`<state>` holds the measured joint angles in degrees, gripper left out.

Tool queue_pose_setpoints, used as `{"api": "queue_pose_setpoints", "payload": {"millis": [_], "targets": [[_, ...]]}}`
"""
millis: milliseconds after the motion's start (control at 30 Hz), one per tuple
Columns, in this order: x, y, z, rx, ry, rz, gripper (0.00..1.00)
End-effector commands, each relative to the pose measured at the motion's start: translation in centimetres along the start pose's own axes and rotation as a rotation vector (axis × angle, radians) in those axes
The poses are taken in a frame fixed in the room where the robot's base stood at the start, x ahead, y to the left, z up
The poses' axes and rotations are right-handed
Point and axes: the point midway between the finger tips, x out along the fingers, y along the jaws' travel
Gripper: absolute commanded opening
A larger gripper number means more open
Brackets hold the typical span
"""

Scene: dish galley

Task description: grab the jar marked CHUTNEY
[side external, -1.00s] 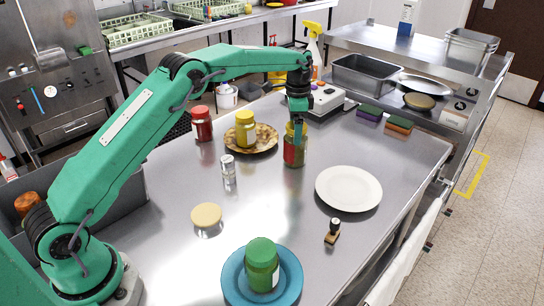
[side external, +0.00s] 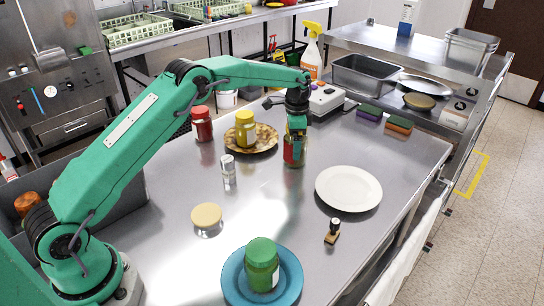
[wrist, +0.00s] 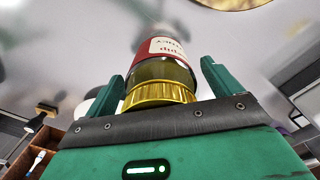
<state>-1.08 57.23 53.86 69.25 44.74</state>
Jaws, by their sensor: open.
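A glass jar (side external: 294,152) with a red label patch stands upright on the steel table. In the wrist view the jar (wrist: 163,68) shows a gold lid, greenish glass and a red and white label whose inverted print I cannot read for certain. My gripper (side external: 296,128) is over the jar's top, pointing down. In the wrist view its two fingers stand apart, one on each side of the lid, with gaps showing. The jar's top is partly hidden by my gripper in the side view.
A yellow jar (side external: 245,128) stands on a patterned plate (side external: 265,145), with a red jar (side external: 202,123) to its left. A shaker (side external: 228,168) and a white plate (side external: 348,188) are nearby. A green-lidded jar (side external: 262,262) stands on a blue plate (side external: 232,285) in front.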

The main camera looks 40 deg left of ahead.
Motion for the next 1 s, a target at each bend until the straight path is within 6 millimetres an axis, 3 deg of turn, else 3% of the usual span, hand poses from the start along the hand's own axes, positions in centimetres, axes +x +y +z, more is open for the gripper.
{"api": "queue_pose_setpoints", "payload": {"millis": [267,600,1000], "targets": [[-0.04,-0.01,-0.01,0.0,0.0,0.0,0.9],[-0.06,-0.01,-0.01,0.0,0.0,0.0,0.26],[-0.61,-0.08,-0.08,0.0,0.004,-0.004,0.24]]}}
